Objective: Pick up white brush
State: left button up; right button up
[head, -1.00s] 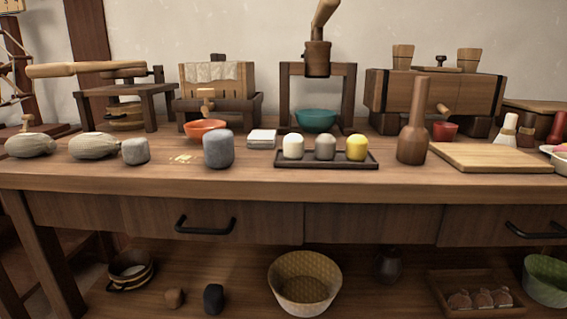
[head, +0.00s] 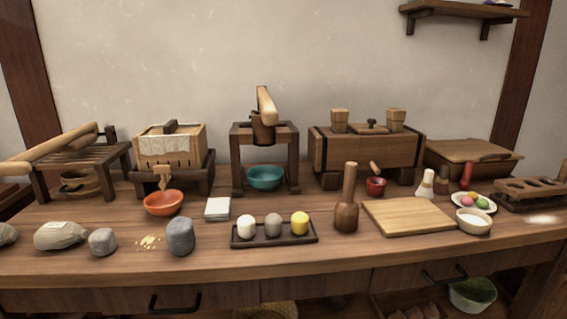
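A small brush with a white flared lower part and a pale wooden top, the white brush (head: 425,186), stands upright toward the right of the worktop in the head view. It is behind the cutting board (head: 408,217) and beside a darker brush-like item (head: 442,182) and a red-handled one (head: 466,177). Neither of my grippers is in view.
A white bowl (head: 474,222) and a plate of coloured balls (head: 486,203) stand right of the white brush. A red cup (head: 376,187) and wooden pestle (head: 347,204) are to its left. A large wooden chest (head: 366,152) is behind. The front right worktop is clear.

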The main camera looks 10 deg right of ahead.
aim_at(425, 190)
jog(key=z, duration=1.4)
